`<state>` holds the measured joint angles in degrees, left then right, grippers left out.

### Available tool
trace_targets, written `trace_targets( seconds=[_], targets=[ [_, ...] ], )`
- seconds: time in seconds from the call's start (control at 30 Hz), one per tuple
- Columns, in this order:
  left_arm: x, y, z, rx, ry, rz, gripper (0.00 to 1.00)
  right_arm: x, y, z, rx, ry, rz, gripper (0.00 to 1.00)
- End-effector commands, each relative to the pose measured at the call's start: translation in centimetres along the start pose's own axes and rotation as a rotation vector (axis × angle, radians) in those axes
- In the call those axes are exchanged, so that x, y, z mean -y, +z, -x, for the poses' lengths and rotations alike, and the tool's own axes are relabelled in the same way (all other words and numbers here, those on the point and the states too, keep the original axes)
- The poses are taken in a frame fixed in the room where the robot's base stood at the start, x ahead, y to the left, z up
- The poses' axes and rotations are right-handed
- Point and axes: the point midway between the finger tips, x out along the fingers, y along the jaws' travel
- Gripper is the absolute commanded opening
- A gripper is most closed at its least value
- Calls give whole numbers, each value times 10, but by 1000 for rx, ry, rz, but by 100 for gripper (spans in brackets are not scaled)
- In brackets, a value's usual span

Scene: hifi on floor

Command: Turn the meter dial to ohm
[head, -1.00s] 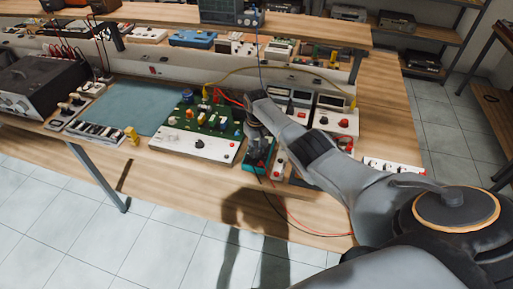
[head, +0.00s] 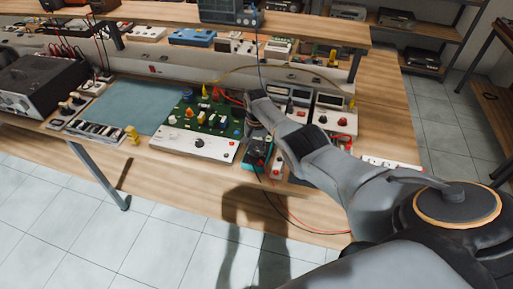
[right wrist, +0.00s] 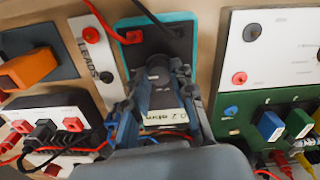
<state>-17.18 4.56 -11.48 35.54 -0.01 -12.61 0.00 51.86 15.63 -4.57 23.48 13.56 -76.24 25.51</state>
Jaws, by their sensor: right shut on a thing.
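The meter (head: 257,158) is a small dark device with a teal edge, at the front of the bench in the head view. It also shows in the right wrist view (right wrist: 183,38), with red and black leads plugged into its far end. A pale display (right wrist: 166,117) between my fingers seems to read "0.2 ohm", though small and tilted. My right gripper (right wrist: 157,78) points down over the meter, its fingers shut around the dial area. The fingers hide most of the dial, so its pointer setting cannot be told. My left gripper is out of view.
A green circuit board (head: 209,118) on a white base stands close left of the meter in the head view. Power supply units (head: 334,118) stand behind right. A strip marked LEADS (right wrist: 92,52) lies beside the meter. Loose cables run nearby.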

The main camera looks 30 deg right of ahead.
Motion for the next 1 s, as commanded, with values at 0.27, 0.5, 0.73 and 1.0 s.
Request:
trace_targets(
  seconds=[0.27, 0.5, 0.73, 1.0],
  targets=[
    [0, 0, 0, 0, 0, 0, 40, 1, 0, 1, -1, -3, -14, 0],
    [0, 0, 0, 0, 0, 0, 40, 2, 0, 1, -1, -4, -14, 31],
    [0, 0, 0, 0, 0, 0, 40, 1, 0, 0, -1, -2, -13, 48],
    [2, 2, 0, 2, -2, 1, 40, 1, -1, 4, -2, -2, -13, 48]
  ],
)
